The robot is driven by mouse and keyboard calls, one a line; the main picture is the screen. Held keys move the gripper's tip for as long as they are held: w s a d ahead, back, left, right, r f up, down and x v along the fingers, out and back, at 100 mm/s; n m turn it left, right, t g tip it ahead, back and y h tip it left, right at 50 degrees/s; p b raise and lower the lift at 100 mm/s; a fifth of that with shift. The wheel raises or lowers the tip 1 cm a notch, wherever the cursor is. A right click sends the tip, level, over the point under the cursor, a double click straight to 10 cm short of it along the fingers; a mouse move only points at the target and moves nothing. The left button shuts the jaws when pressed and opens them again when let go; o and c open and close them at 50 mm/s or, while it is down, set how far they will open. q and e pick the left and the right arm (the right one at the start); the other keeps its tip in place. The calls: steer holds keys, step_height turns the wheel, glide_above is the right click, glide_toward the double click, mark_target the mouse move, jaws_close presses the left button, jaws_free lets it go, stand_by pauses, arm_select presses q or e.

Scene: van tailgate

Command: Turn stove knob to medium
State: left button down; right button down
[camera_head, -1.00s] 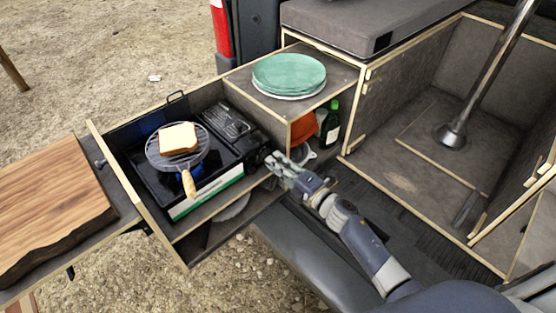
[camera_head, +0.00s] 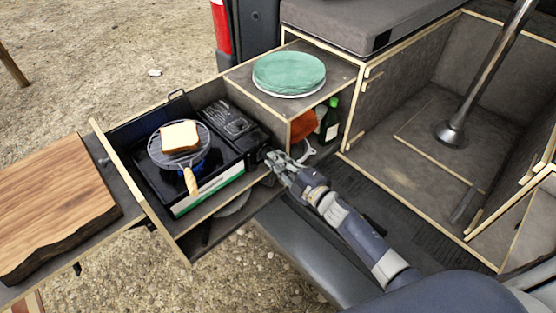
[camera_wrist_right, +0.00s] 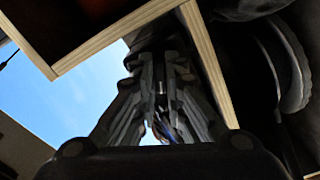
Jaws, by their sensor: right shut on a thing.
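The black portable stove (camera_head: 215,180) sits in the pulled-out wooden drawer, with a round wire grill (camera_head: 158,152) and a slice of bread (camera_head: 179,136) on top. A blue glow shows under the grill. My right gripper (camera_head: 274,161) is at the stove's right end, where the knob is; the fingers hide the knob. In the right wrist view the fingers (camera_wrist_right: 163,85) are close together around a dark, shadowed part, and the gripper is shut on it. The left gripper is out of view.
Green plates (camera_head: 289,72) rest on the shelf above the open compartment, where a dark bottle (camera_head: 330,121) stands. A wooden board (camera_head: 50,205) lies at the left. The drawer's wooden edge runs close beside my right gripper.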

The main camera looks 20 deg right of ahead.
steer(key=c, duration=1.7)
jaws_free()
steer(key=shift+o, duration=0.2)
steer(key=shift+s, duration=0.1)
steer(key=v, duration=1.2)
steer(key=shift+d, duration=0.1)
